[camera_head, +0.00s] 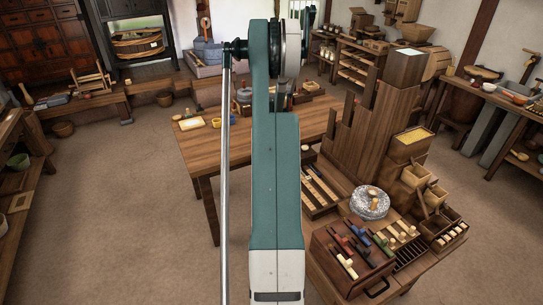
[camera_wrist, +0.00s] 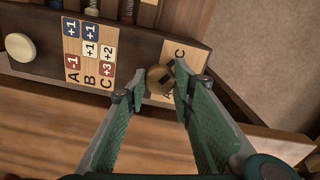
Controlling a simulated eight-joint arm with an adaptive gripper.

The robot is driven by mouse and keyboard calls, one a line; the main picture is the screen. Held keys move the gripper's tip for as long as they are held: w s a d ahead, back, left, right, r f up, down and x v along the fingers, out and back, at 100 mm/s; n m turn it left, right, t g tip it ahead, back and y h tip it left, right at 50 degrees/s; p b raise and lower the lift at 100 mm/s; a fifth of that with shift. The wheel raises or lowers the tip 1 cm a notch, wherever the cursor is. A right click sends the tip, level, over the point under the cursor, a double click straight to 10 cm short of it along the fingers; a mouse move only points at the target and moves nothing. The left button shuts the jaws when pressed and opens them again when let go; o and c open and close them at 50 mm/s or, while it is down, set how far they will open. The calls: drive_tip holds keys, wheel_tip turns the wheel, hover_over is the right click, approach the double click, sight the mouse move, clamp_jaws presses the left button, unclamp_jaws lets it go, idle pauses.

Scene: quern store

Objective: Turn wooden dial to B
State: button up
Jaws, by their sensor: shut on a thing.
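In the wrist view, the round wooden dial (camera_wrist: 158,81) has a small dark mark on its face. It sits on a pale wooden plate (camera_wrist: 188,56) with the letters A and C showing. No B is visible on this plate; my gripper covers part of it. My gripper (camera_wrist: 161,79) has its two green fingers on either side of the dial, shut on it. In the head view my arm rises through the middle, and I cannot make out the gripper or the dial there.
In the wrist view, a card (camera_wrist: 88,56) with rows A, B, C and red and blue numbers lies left of the dial. A round cream disc (camera_wrist: 20,47) is farther left. In the head view, a wooden table (camera_head: 225,142) and a tall stepped wooden structure (camera_head: 375,135) stand around my arm.

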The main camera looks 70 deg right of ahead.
drive_tip(key=m, duration=1.1)
idle(0.3)
idle(0.4)
drive_tip(key=o, duration=0.9)
drive_tip(key=shift+r, duration=0.1)
wheel_tip(320, 180, up, 12)
idle(0.3)
